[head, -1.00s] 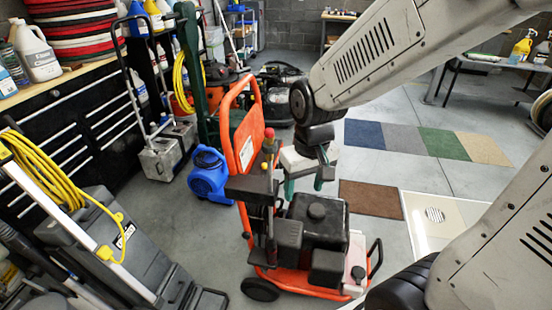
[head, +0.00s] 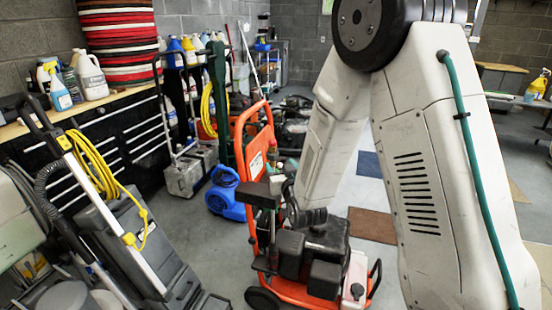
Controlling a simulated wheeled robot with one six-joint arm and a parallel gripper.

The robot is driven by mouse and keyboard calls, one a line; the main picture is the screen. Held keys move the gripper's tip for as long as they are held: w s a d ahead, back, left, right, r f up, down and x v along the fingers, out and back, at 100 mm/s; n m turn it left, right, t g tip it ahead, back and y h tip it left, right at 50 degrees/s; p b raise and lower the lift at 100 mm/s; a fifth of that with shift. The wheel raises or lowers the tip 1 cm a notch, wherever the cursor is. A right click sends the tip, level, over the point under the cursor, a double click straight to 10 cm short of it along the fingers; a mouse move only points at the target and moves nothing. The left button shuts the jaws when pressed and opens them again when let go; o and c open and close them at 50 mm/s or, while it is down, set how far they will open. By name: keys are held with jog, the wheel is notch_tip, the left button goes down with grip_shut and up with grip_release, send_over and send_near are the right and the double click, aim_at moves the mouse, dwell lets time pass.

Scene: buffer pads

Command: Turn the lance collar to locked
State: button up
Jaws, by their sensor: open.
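An orange pressure washer (head: 310,292) with a black engine stands in the middle of the head view. My gripper (head: 284,167) shows only as a small pale and green patch by the handle frame, beyond my dark wrist. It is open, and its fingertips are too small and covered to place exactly. I cannot tell whether it touches anything.
A blue blower (head: 226,195) and a grey metal case (head: 190,172) stand left of the washer. A grey floor machine with a yellow cord (head: 95,168) fills the left front. A brown mat (head: 372,225) lies on the floor to the right. My arm covers much of the right side.

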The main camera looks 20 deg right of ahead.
aim_at(274, 158)
jog(key=shift+w+a+r, duration=0.15)
jog(key=shift+w+a, duration=0.05)
jog(key=shift+w, duration=0.15)
jog(key=w, duration=0.7)
jog(key=c, duration=1)
